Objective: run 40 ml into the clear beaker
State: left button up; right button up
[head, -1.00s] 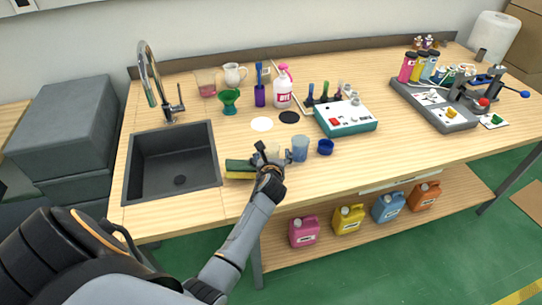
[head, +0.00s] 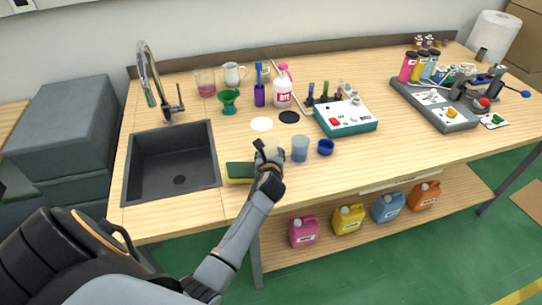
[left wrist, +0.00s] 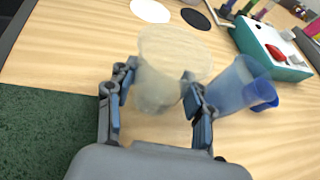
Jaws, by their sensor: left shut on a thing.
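My left gripper (head: 266,158) (left wrist: 152,98) is shut on a pale clear beaker (left wrist: 165,65), one finger on each side of it. The beaker is upright or nearly so; I cannot tell whether its base is off the table. In the head view only part of this beaker (head: 261,148) shows above my fingers. My right gripper is not in view.
A green and yellow sponge (head: 239,172) lies left of my gripper, beside the sink (head: 172,165) with its tap (head: 150,75). A blue cap (head: 325,147) is at the right. Behind are white (head: 261,124) and black (head: 289,117) discs and a teal-and-white device (head: 346,117).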

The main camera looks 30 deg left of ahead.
pick_arm(q)
jog(key=s+d+r, duration=0.1)
jog(key=s+r, duration=1.1)
jog(key=s, duration=0.1)
jog(key=shift+s+d, duration=0.35)
jog(key=shift+d, duration=0.05)
jog(key=shift+d, duration=0.1)
